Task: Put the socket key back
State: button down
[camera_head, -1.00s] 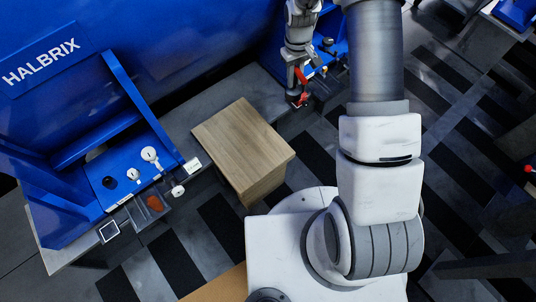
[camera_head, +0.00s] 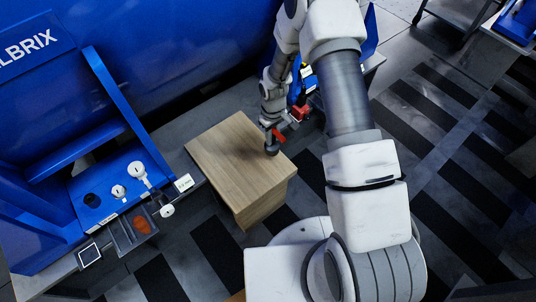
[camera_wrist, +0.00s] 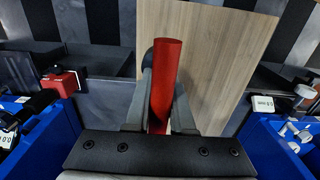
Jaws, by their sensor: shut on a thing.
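My gripper (camera_head: 272,137) is shut on the socket key, whose red handle (camera_head: 279,135) shows between the fingers. In the wrist view the red cylinder (camera_wrist: 165,75) stands lengthwise between the two grey fingers of my gripper (camera_wrist: 160,95). A dark round end (camera_head: 271,150) shows below my gripper in the head view. The key is over the right part of the wooden box top (camera_head: 225,160); I cannot tell how high above it. The blue station (camera_head: 75,185) at left has a dark round hole (camera_head: 91,199) and two white knobs (camera_head: 137,170).
A grey tray (camera_head: 122,235) with an orange-brown thing (camera_head: 142,225) is at the blue station's front. Another blue unit with a red part (camera_head: 301,112) stands behind my gripper, partly hidden by my arm. The wooden top's left part is clear. Striped floor lies at right.

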aim_at(268, 152)
jog(key=shift+s+a+f, duration=0.8)
jog(key=shift+s+f, duration=0.05)
jog(key=shift+s, duration=0.2)
jog(key=shift+f+b, duration=1.05)
jog(key=shift+f, duration=0.95)
jog(key=shift+f, duration=0.1)
jog(key=c, duration=0.8)
grip_release()
jog(key=shift+o, duration=0.2)
